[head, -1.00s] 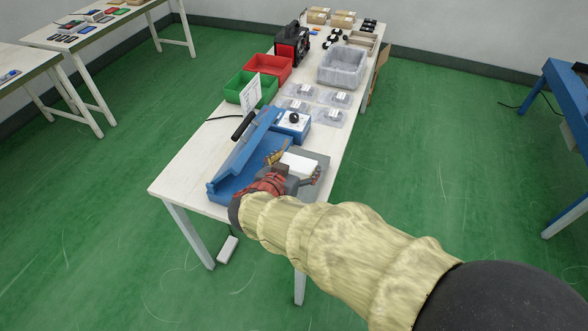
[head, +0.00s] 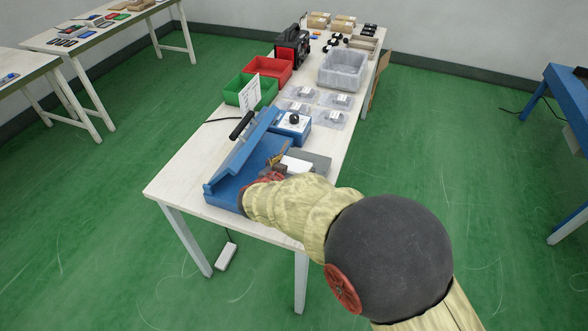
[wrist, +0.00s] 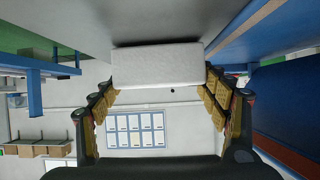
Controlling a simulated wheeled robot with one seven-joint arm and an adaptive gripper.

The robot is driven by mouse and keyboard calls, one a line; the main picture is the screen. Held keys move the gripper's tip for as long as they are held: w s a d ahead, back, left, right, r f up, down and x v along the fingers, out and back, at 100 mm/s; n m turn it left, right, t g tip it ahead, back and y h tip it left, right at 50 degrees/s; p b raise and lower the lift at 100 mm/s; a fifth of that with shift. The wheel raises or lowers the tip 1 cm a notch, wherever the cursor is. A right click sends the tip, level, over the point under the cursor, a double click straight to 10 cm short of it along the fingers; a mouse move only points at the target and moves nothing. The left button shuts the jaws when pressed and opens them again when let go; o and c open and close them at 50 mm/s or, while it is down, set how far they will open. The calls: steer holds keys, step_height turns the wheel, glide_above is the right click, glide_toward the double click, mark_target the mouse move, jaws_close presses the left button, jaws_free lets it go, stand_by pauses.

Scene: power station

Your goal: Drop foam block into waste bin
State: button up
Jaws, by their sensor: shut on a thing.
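The white foam block (head: 296,165) is by the front right of the table, beside the blue lever device and over a grey slab (head: 319,163). My gripper (wrist: 160,82) is shut on the block; the wrist view shows the block (wrist: 157,65) between its two fingers. My forearm hides much of the gripper in the head view. I cannot tell whether the block still touches the slab. No container is clearly marked as the waste bin.
The blue lever device (head: 225,188) stands close left of my gripper, with a blue control box (head: 292,128) behind. Green (head: 236,91) and red (head: 262,76) bins and a grey bin (head: 342,72) stand further back. Open green floor lies right of the table.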

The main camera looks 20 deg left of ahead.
steer(key=shift+f, duration=0.1)
steer(key=o, duration=0.8)
steer(key=shift+o, duration=0.5)
steer(key=shift+r, duration=0.2)
steer(key=p+v, duration=0.2)
steer(key=v, duration=1)
steer(key=shift+p, duration=0.4)
steer(key=shift+f, duration=0.1)
